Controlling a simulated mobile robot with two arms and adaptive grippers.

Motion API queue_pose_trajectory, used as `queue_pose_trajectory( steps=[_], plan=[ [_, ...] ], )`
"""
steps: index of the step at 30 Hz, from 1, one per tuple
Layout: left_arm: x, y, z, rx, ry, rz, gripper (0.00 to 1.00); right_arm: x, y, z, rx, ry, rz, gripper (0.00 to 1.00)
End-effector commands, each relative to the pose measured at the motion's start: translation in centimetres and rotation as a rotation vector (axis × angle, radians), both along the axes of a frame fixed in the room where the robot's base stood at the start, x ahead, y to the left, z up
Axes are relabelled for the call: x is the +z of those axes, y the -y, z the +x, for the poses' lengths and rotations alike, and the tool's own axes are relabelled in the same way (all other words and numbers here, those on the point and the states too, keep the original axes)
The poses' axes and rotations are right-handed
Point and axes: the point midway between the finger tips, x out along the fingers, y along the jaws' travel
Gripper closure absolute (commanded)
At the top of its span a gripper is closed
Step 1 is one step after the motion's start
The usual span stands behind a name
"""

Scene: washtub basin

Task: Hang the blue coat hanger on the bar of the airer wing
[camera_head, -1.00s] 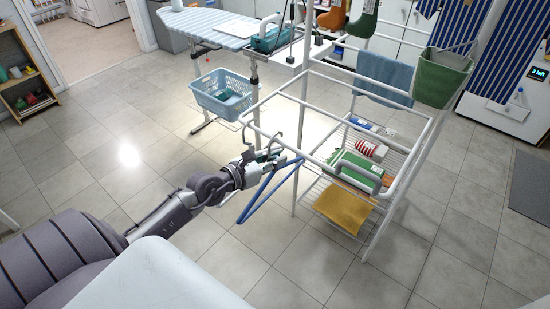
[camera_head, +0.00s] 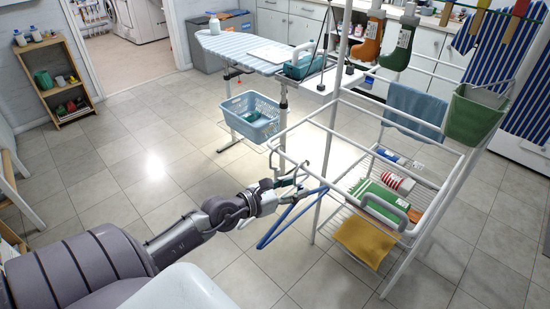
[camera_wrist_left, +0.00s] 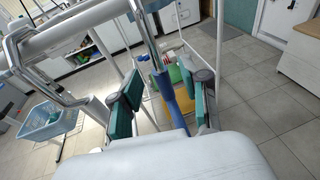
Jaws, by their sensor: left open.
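The blue coat hanger (camera_head: 291,216) hangs tilted at the near left corner of the white airer, below the bar of its wing (camera_head: 303,123). My left gripper (camera_head: 290,188) is at the hanger's upper end, close under the bar. In the left wrist view the blue hanger (camera_wrist_left: 169,92) passes between the two teal finger pads (camera_wrist_left: 160,80), which are spread apart with gaps beside it. The thick white bar (camera_wrist_left: 85,27) runs across the top left of that view. Whether the hanger's hook rests over the bar is unclear. My right gripper is not in view.
The airer holds a blue towel (camera_head: 413,112), a green basket (camera_head: 473,117) and a yellow cloth (camera_head: 364,241). A blue laundry basket (camera_head: 251,117) stands beneath the ironing board (camera_head: 238,47). The tiled floor left of the airer is clear.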

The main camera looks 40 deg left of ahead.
Motion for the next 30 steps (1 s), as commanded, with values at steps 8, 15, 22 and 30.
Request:
queue_pose_trajectory(
  steps=[8,15,22,30],
  plan=[
    [1.1,-1.6,-5.8,-0.004,-0.007,0.005,0.54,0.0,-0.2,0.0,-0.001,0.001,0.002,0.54],
    [1.7,-2.3,-8.4,-0.003,-0.003,0.0,0.54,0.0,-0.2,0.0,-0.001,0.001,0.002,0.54],
    [2.0,-2.5,-9.2,-0.001,0.0,0.002,0.54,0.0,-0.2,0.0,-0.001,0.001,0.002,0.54],
    [2.7,-2.4,-9.0,0.038,0.021,-0.078,0.54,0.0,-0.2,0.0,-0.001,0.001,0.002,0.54]
  ],
)
